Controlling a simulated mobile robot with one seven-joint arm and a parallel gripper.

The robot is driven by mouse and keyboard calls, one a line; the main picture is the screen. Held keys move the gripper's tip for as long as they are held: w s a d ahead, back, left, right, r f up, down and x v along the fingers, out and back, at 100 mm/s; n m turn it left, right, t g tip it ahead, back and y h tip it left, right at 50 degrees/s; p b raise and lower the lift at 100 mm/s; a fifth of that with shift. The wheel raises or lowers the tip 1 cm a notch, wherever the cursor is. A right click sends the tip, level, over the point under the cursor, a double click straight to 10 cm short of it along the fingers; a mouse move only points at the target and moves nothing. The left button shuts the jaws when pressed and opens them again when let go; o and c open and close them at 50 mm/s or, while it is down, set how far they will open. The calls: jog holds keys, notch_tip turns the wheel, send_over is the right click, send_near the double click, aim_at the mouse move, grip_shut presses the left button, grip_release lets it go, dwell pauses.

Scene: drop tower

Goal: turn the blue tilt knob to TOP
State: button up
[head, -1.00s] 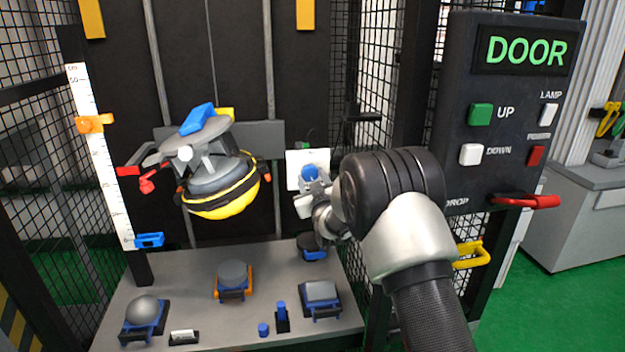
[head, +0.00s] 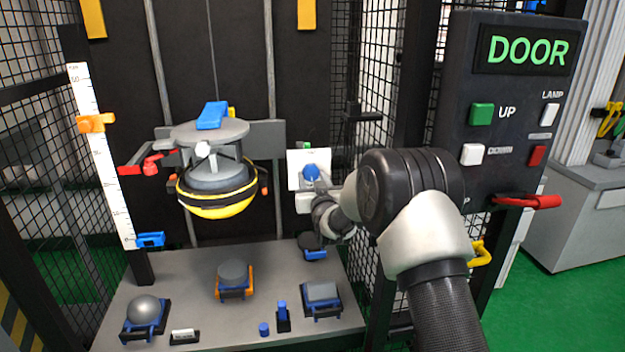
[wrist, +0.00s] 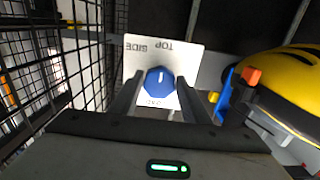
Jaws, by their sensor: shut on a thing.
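The blue tilt knob (wrist: 160,84) is a faceted dial on a white plate (wrist: 187,62). In the wrist view its white pointer line points up, between the upside-down words SIDE, upper left, and TOP, upper right. A label below the knob is partly hidden. My gripper (wrist: 159,90) has one finger on each side of the knob and is shut on it. In the head view the knob (head: 311,172) shows above my gripper (head: 319,192). The yellow and black round carriage (head: 218,200) hangs left of the plate, its grey top disc about level.
Wire mesh (head: 370,120) stands close right of the knob. The control panel (head: 515,110) with a red handle (head: 528,201) is further right. A grey platform (head: 190,270) below carries several small blocks. In the wrist view the carriage (wrist: 285,80) is close on the right.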

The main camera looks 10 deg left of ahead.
jog(key=o, duration=1)
jog(key=shift+o, duration=0.2)
jog(key=p+v, duration=0.2)
jog(key=v, duration=1.5)
jog(key=shift+s, duration=0.25)
jog(key=shift+r, duration=0.1)
